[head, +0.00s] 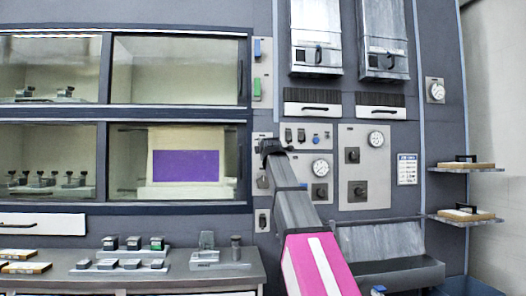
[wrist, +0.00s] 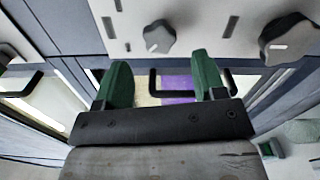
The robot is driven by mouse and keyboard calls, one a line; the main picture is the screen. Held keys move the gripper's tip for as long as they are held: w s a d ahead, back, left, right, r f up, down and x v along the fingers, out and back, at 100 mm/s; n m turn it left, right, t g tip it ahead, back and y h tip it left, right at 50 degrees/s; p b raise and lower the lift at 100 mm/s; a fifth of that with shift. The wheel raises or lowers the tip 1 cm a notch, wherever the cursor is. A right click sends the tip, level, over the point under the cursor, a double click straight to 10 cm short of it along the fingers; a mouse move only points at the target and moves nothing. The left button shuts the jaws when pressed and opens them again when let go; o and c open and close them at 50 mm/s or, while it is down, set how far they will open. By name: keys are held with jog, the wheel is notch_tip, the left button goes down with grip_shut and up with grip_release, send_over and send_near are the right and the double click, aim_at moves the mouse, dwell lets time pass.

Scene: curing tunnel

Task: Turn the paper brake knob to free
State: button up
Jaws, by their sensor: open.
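My gripper (head: 270,148) is in front of the narrow grey panel beside the right window edge. In the wrist view its two green fingers (wrist: 161,72) are spread apart with nothing between them. A dark grey knob with a light pointer mark (wrist: 159,36) sits on a pale panel just beyond the gap between the fingertips, apart from them. A larger dark knob (wrist: 290,40) is at the upper right. In the head view, dark knobs show on the right panels (head: 352,155), (head: 357,190). I cannot read any label telling which is the paper brake knob.
A small lever switch (wrist: 230,26) is right of the nearer knob in the wrist view. A black bar handle (wrist: 180,72) lies behind the fingers. A purple sheet (head: 186,165) shows behind glass. A bench (head: 190,283) with small blocks stands below; shelves (head: 466,169) are at right.

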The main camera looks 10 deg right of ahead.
jog(key=s, duration=0.6)
jog(key=shift+s, duration=0.25)
